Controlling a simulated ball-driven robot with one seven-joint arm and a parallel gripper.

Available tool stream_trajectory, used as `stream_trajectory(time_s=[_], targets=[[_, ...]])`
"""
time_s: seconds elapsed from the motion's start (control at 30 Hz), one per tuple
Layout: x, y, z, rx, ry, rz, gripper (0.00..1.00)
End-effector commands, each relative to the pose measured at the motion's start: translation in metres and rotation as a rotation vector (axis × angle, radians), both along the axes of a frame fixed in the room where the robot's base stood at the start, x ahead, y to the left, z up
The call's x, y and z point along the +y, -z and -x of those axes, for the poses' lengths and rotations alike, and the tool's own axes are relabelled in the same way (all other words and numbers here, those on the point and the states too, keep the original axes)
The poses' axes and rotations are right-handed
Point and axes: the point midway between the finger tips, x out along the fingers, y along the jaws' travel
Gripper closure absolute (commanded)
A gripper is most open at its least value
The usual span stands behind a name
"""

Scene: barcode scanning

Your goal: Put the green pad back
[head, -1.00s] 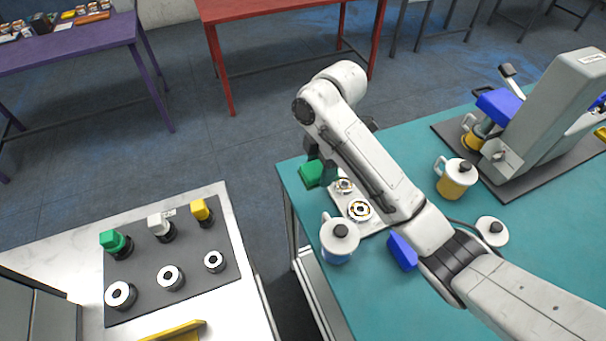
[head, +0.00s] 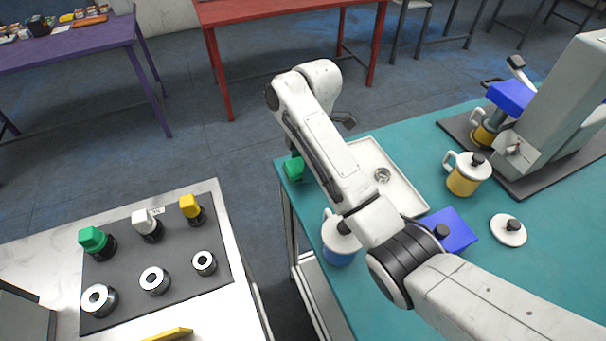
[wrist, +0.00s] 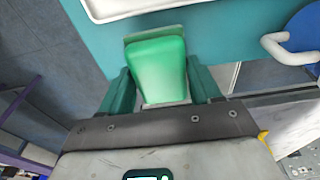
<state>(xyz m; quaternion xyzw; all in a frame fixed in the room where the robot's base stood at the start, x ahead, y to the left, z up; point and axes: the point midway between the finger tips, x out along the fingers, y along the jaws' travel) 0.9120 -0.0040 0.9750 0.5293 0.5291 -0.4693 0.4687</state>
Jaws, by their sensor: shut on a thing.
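The green pad (wrist: 160,62) sits between the two fingers of my gripper (wrist: 160,85) in the wrist view, and the gripper is shut on it. In the head view the green pad (head: 293,168) shows at the left edge of the teal table (head: 400,290), partly hidden by my arm. The white tray (head: 405,190) is to its right in the head view and just beyond it in the wrist view (wrist: 140,10). I cannot tell whether the pad touches the table.
A blue-and-white mug (head: 340,245) stands near the table edge, close to my arm. A blue pad (head: 452,232), a yellow mug (head: 465,175), a white lid (head: 508,230) and a grey machine (head: 560,110) are further right. A dark mat (head: 160,275) with several items lies left.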

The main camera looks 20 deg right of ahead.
Motion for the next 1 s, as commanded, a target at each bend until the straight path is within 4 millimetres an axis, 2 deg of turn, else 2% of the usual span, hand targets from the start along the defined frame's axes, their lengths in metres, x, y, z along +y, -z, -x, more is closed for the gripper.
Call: stream_trajectory(time_s=[0.23, 0.67, 0.7, 0.93, 1.0], targets=[[0.001, 0.029, -0.001, 0.002, 0.000, 0.000, 0.65], [0.001, 0.036, -0.001, 0.000, -0.001, 0.000, 0.65], [0.001, 0.036, -0.001, 0.000, -0.001, 0.000, 0.34], [0.001, 0.036, -0.001, 0.000, -0.001, 0.000, 0.12], [0.001, 0.036, -0.001, 0.000, -0.001, 0.000, 0.12]])
